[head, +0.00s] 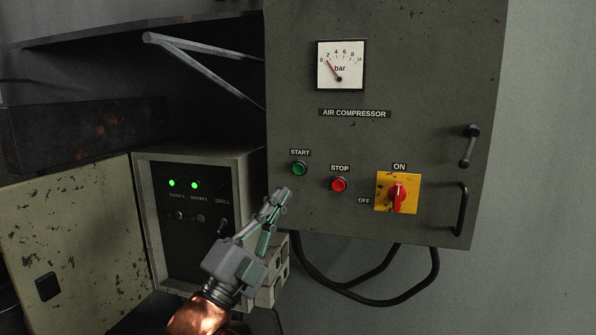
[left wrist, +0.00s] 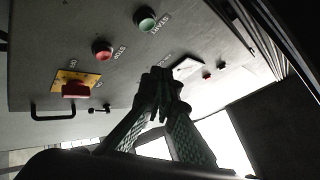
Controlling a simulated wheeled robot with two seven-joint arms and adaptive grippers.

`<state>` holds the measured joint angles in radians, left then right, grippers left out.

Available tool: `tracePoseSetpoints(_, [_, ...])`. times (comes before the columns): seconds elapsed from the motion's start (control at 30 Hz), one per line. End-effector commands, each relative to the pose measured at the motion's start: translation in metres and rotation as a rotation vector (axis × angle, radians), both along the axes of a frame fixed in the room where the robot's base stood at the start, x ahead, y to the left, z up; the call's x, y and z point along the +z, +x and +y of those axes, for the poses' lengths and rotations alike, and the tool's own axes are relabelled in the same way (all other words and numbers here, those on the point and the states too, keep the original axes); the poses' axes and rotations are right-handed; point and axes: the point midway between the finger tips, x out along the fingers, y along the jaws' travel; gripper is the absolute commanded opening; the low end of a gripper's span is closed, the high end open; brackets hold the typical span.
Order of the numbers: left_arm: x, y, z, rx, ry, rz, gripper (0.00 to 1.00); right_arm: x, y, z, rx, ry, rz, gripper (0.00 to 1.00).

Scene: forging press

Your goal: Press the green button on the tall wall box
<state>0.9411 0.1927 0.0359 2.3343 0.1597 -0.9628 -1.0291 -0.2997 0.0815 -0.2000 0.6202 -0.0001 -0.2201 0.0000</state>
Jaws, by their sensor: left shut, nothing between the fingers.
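The tall wall box (head: 420,110) is a grey cabinet labelled AIR COMPRESSOR. Its green START button (head: 299,168) is at the lower left of its face, and it also shows near the top of the left wrist view (left wrist: 145,19). The red STOP button (head: 339,184) is to its right. My left gripper (head: 277,198) is shut and empty, below and left of the green button in the head view. The fingertips appear apart from the button. In the left wrist view the shut fingers (left wrist: 165,85) point toward the box face. My right gripper is not in view.
A red rotary switch (head: 398,195) on a yellow plate and two dark handles (head: 462,208) are on the box. A smaller control box (head: 198,205) with two green lights stands at left. Black cables (head: 365,299) loop below the wall box.

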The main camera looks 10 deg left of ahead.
Motion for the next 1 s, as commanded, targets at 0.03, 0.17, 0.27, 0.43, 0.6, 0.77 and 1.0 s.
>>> tracePoseSetpoints(0.03, [0.011,-0.007,-0.002,0.000,0.006,-0.027,0.00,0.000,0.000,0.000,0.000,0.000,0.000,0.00])
tracePoseSetpoints(0.17, [0.022,-0.014,-0.004,0.002,0.015,-0.057,0.00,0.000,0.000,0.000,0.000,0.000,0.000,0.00])
tracePoseSetpoints(0.27, [0.023,-0.015,-0.005,0.002,0.016,-0.061,0.00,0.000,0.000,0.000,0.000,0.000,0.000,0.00])
tracePoseSetpoints(0.43, [0.023,-0.015,-0.004,0.002,0.015,-0.060,0.00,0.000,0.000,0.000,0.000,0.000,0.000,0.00])
tracePoseSetpoints(0.6, [0.022,-0.011,-0.005,0.002,0.015,-0.057,0.00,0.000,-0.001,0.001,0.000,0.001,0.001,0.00])
tracePoseSetpoints(0.77, [0.022,0.004,-0.005,0.000,0.013,-0.056,0.00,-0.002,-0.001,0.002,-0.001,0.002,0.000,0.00])
tracePoseSetpoints(1.0, [0.022,0.038,-0.006,0.001,0.013,-0.055,0.00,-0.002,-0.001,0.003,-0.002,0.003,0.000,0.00])
